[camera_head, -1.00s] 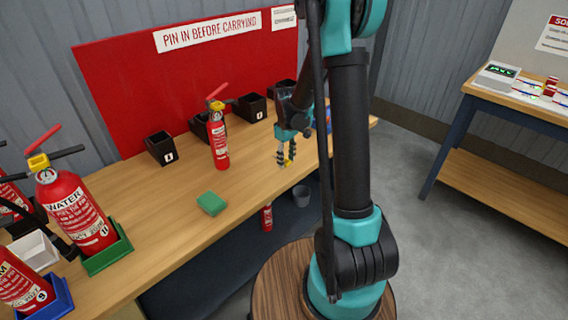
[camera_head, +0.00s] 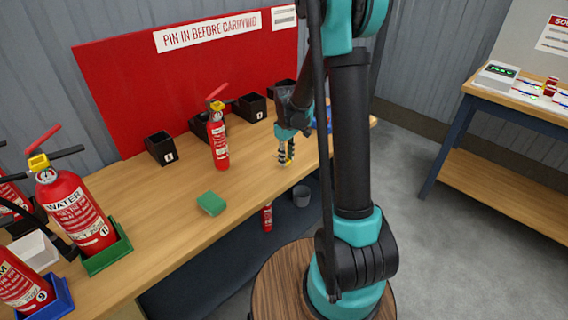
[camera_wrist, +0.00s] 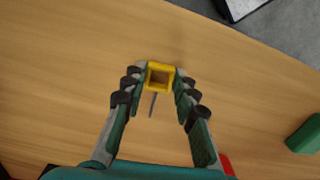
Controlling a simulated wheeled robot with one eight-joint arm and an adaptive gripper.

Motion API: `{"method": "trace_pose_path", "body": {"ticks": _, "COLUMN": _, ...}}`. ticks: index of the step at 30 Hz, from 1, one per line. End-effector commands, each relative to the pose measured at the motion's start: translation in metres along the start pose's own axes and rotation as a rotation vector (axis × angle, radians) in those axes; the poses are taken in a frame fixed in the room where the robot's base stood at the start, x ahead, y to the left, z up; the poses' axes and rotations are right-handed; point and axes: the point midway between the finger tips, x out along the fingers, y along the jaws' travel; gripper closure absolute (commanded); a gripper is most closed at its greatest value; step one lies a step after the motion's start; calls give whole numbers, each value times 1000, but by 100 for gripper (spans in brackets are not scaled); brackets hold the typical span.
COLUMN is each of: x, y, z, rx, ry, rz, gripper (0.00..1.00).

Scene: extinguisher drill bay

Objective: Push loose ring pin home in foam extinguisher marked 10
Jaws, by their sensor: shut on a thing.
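The ring pin (camera_wrist: 160,66) has a yellow square ring and a thin grey shank. In the wrist view it sits between the fingertips of my gripper (camera_wrist: 160,80), which is shut on the ring. The head view shows my gripper (camera_head: 286,160) low over the bench, right of a standing red extinguisher (camera_head: 219,145). I cannot tell whether the pin touches the bench. That extinguisher has a red lever on top and stands upright, apart from my gripper; its number is too small to read.
A green block (camera_head: 211,203) lies on the bench (camera_head: 165,225) near the front edge. Black bins (camera_head: 160,148) stand along the red backboard. A WATER extinguisher marked 11 (camera_head: 75,208) stands in a green tray at left. One marked 9 (camera_head: 22,285) is in a blue tray.

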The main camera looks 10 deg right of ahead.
Motion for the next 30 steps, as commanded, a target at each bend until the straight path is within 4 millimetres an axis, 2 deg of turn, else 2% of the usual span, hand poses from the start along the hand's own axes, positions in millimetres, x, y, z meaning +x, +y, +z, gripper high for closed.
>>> {"method": "trace_pose_path", "body": {"ticks": 17, "x": -25, "y": 0, "z": 0, "rx": 0, "ry": 0, "rz": 0, "gripper": 100}}
{"method": "trace_pose_path", "body": {"ticks": 30, "x": -26, "y": 0, "z": 0, "rx": 0, "ry": 0, "rz": 0, "gripper": 100}}
